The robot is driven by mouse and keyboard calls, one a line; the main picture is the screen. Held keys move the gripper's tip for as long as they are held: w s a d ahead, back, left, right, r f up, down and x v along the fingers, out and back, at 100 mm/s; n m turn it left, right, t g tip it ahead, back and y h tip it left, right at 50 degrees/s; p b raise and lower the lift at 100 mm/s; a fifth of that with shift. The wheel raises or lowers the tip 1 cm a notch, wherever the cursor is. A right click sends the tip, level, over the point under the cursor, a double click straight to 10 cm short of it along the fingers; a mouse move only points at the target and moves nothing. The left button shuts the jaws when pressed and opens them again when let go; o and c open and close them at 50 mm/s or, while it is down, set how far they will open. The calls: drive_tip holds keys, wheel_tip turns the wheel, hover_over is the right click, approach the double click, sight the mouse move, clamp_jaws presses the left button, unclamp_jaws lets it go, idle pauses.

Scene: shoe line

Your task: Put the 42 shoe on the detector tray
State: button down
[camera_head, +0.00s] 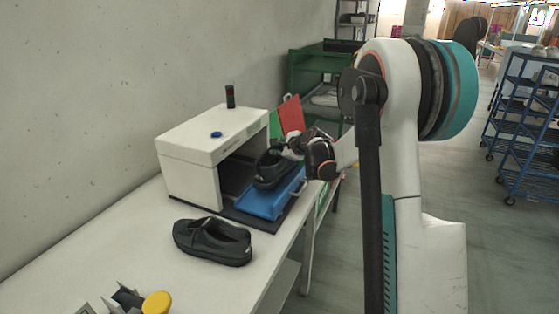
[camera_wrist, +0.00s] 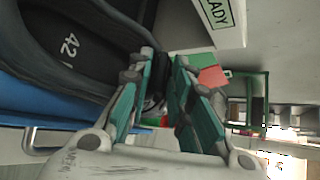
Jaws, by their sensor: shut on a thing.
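A black shoe (camera_head: 268,173) is at the blue detector tray (camera_head: 262,207), in the mouth of the white box-shaped detector (camera_head: 195,160). In the wrist view the shoe (camera_wrist: 95,60) fills the left side, with "42" on its inside. The blue tray (camera_wrist: 45,103) and its metal handle (camera_wrist: 40,140) show beyond it. My gripper (camera_head: 294,150) is shut on the shoe's edge; its fingers (camera_wrist: 164,58) show in the wrist view. I cannot tell whether the sole touches the tray. A second black shoe (camera_head: 212,242) lies on the table in front of the detector.
The white table (camera_head: 130,235) has clear room left of the second shoe. A yellow-topped device (camera_head: 156,303) is at the near edge. Red (camera_head: 291,115) and green panels stand behind the detector. A green rack (camera_head: 310,70) is behind; blue carts (camera_head: 525,130) stand at right.

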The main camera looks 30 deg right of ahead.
wheel_tip(320, 180, down, 4)
drive_tip(key=shift+r+b, duration=0.2)
drive_tip(key=shift+b, duration=0.4)
drive_tip(key=c, duration=1.4)
unclamp_jaws()
drive_tip(key=shift+c, duration=0.2)
drive_tip(key=shift+s, duration=0.1)
drive_tip(key=p+v, duration=0.3)
drive_tip(key=v, duration=0.9)
